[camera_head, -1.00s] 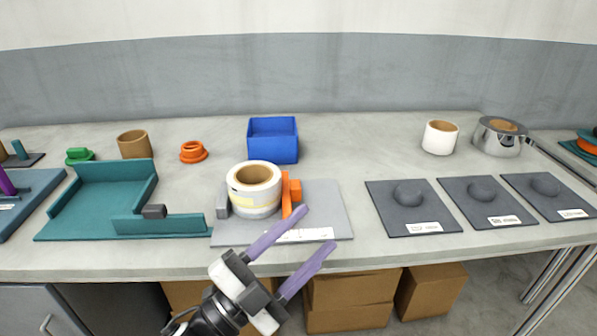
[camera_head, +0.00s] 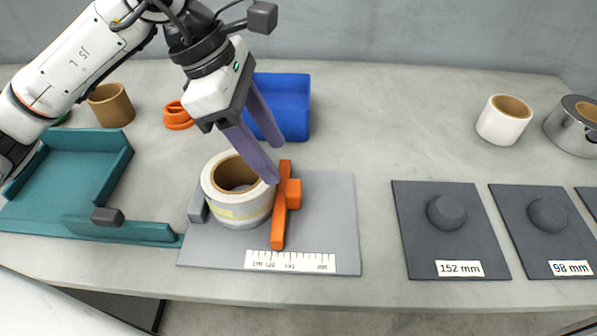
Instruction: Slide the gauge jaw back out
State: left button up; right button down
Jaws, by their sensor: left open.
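The gauge is a grey plate (camera_head: 330,220) with a printed scale (camera_head: 290,261) along its front edge. A grey fixed jaw (camera_head: 197,206) stands at its left. The orange gauge jaw (camera_head: 279,225) stands to the right of a white film reel (camera_head: 240,207) with a brown core, touching it or nearly so. My left gripper (camera_head: 273,163) is open, pointing down from above. Its purple fingers are at the far end of the orange jaw, one fingertip close to the jaw's top and the reel's rim. Contact cannot be told. My right gripper is not in view.
A blue bin (camera_head: 295,108) stands behind the gauge. A teal tray (camera_head: 60,185) is at the left, with an orange ring (camera_head: 177,117) and a brown roll (camera_head: 110,106) behind. Dark pads (camera_head: 450,235) with labels lie at the right. The plate right of the jaw is clear.

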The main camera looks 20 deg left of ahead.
aim_at(293, 187)
pick_arm(q)
jog(key=x, duration=0.9)
jog(key=shift+s+d+f, duration=0.1)
jog(key=shift+d, duration=0.15)
